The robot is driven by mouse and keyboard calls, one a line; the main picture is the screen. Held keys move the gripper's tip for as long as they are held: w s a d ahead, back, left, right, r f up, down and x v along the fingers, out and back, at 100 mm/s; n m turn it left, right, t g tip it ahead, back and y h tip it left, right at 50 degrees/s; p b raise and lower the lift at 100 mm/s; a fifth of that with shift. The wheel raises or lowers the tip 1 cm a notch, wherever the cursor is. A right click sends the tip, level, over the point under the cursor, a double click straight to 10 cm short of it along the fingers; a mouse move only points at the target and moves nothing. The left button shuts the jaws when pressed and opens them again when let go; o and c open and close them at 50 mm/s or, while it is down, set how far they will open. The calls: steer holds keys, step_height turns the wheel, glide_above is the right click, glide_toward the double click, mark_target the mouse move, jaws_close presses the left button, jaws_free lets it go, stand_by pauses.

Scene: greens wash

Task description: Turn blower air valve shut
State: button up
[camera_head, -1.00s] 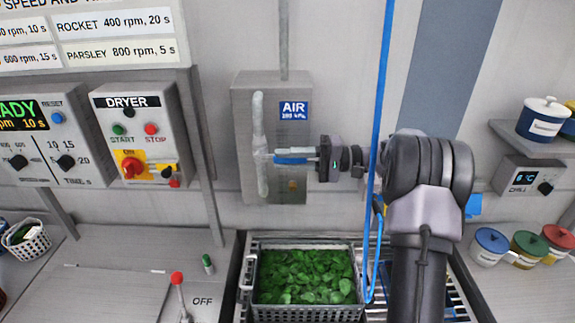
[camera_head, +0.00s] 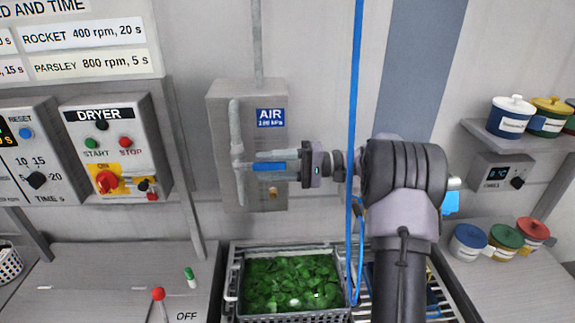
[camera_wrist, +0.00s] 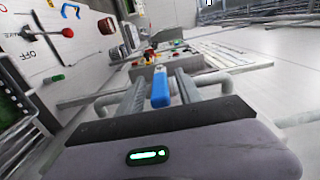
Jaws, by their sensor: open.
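The blower air valve's blue lever (camera_head: 268,167) points right, roughly level, across the upright grey pipe (camera_head: 237,140) in front of the AIR panel (camera_head: 222,108). My gripper (camera_head: 258,160) reaches in from the right at the lever's height, with its fingers pointing left. In the wrist view the blue lever (camera_wrist: 160,88) lies between the two open fingers of my gripper (camera_wrist: 160,90), with a gap visible on each side. I cannot tell whether either finger touches it.
The dryer box (camera_head: 120,150) is on the wall to the left. A basket of greens (camera_head: 291,318) stands below the valve. A blue hose (camera_head: 354,130) hangs in front of my arm. Lidded pots (camera_head: 468,242) stand at the right.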

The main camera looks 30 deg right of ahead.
steer(key=v, duration=1.6)
steer(key=shift+d, duration=0.25)
steer(key=shift+s+a+f, duration=0.1)
steer(key=s+a+f+n+g+h+b, duration=0.1)
steer(key=s+a+f+g+h+b, duration=0.2)
steer(key=a, duration=0.9)
steer(key=s+a+f+g+h+b, duration=0.1)
steer(key=s+a+g+h+b, duration=0.3)
steer(key=a, duration=0.7)
steer(key=s+a+f+t+h+b, duration=0.3)
steer(key=s+f, duration=0.3)
steer(key=s, duration=0.3)
steer(key=s+a+f+m+t+h+b, duration=0.1)
steer(key=s+a+f+t+h+b, duration=0.2)
steer(key=s+f, duration=0.3)
steer(key=s+h, duration=0.1)
steer(key=s, duration=0.1)
steer(key=shift+s+a+h+b, duration=0.15)
steer(key=shift+s+h+b, duration=0.15)
steer(key=shift+s, duration=0.05)
